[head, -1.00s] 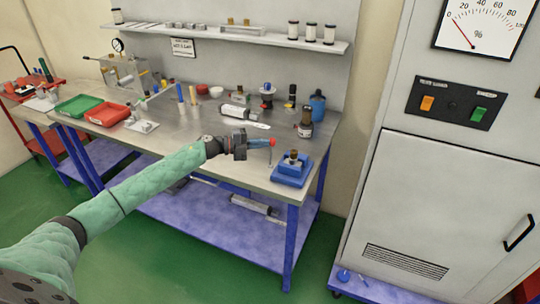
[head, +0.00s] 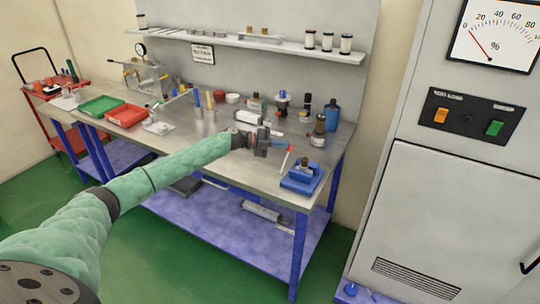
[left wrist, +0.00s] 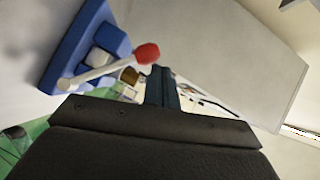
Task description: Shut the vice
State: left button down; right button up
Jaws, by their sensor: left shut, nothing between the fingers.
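The blue vice (head: 301,180) sits at the front right corner of the steel workbench, with a small brown and dark piece (head: 305,163) at its top. Its pale lever (head: 285,160) rises at the vice's left side and ends in a red knob (head: 290,147). The left wrist view also shows the blue vice (left wrist: 72,45), the lever (left wrist: 90,76) and the red knob (left wrist: 148,53). My left gripper (head: 277,146) is shut and empty, its fingertips close beside the red knob. Whether they touch it is unclear. My right gripper is out of view.
Behind the vice stand a brown-topped jar (head: 318,138), a blue bottle (head: 332,115) and other small bottles. Red (head: 126,116) and green (head: 99,105) trays lie at the bench's left. A grey cabinet (head: 440,215) stands to the right. The bench front left of the vice is clear.

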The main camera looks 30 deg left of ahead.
pick_arm(q)
jog(key=shift+w+f+n+y, duration=0.3)
jog(key=shift+w+f, duration=0.3)
jog(key=shift+w, duration=0.3)
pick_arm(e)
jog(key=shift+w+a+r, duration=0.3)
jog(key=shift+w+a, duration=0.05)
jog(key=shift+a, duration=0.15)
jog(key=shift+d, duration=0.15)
